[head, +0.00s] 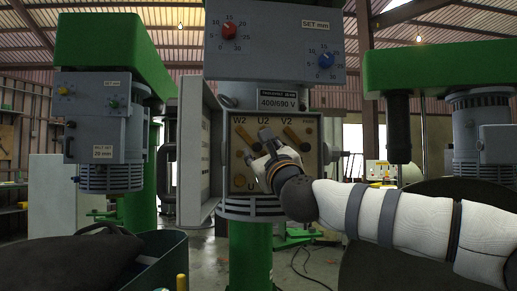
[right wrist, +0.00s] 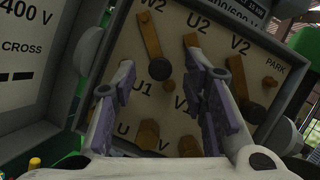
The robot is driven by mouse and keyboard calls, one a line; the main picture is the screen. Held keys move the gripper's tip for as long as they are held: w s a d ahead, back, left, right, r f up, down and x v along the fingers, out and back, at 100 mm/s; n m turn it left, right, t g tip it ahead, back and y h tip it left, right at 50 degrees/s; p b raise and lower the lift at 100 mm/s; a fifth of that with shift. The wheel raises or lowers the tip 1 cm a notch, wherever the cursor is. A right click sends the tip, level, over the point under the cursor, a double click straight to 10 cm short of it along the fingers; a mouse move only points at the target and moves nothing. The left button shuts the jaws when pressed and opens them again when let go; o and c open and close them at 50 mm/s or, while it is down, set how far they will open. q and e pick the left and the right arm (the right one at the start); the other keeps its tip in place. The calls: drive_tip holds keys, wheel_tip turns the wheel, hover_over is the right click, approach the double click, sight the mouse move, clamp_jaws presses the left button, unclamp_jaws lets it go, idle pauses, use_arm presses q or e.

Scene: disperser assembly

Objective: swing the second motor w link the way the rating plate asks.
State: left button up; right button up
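The open terminal box (head: 231,160) shows terminals marked W2, U2 and V2 along its top. A brass link (head: 244,135) slants down from W2, also in the right wrist view (right wrist: 150,38). Another slants down by V2 (head: 292,136). The middle link (right wrist: 190,41) at U2 shows only its upper part; my finger covers the rest. The rating plate (head: 278,100) above the box reads 400/690 V. My right gripper (head: 262,142) is in front of the box, its fingers apart (right wrist: 166,74), with nothing visibly held. My left gripper is out of view.
The box's open door (head: 196,155) hangs at the left; its printed chart (right wrist: 30,45) shows 400 V and CROSS. Above is a panel with a red knob (head: 229,31) and blue knob (head: 326,60). A dark green bin (head: 165,257) stands at the lower left.

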drive_tip(key=shift+x, duration=1)
clamp_jaws()
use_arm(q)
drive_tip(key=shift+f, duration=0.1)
use_arm(e)
drive_tip(key=shift+w+f, duration=0.1)
